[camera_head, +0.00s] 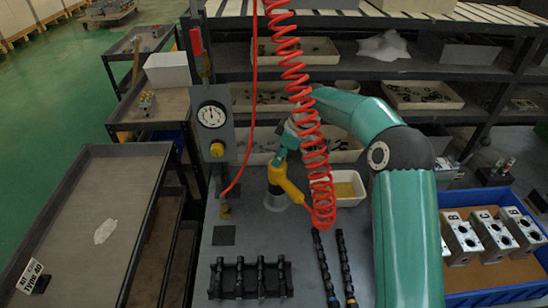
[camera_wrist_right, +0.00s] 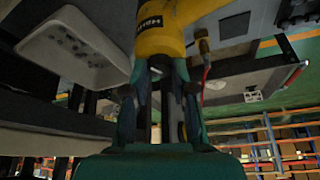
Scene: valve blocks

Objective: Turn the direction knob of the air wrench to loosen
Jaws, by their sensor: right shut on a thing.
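The yellow air wrench (camera_head: 287,184) is in the middle of the head view, below the end of my right arm and above the grey bench top. My right gripper (camera_head: 279,160) is shut on it, with the yellow body pointing down and right. In the right wrist view the yellow wrench body (camera_wrist_right: 164,24) shows at the top, and my gripper fingers (camera_wrist_right: 160,70) meet at its lower edge. Its direction knob cannot be made out in either view. My left gripper is not in view.
A coiled red air hose (camera_head: 292,68) hangs in front of my right arm. A pressure gauge (camera_head: 211,115) stands on a post at left. A black rack (camera_head: 250,278) and two dark rods (camera_head: 323,268) lie in front. A blue crate (camera_head: 505,291) with metal blocks is at right.

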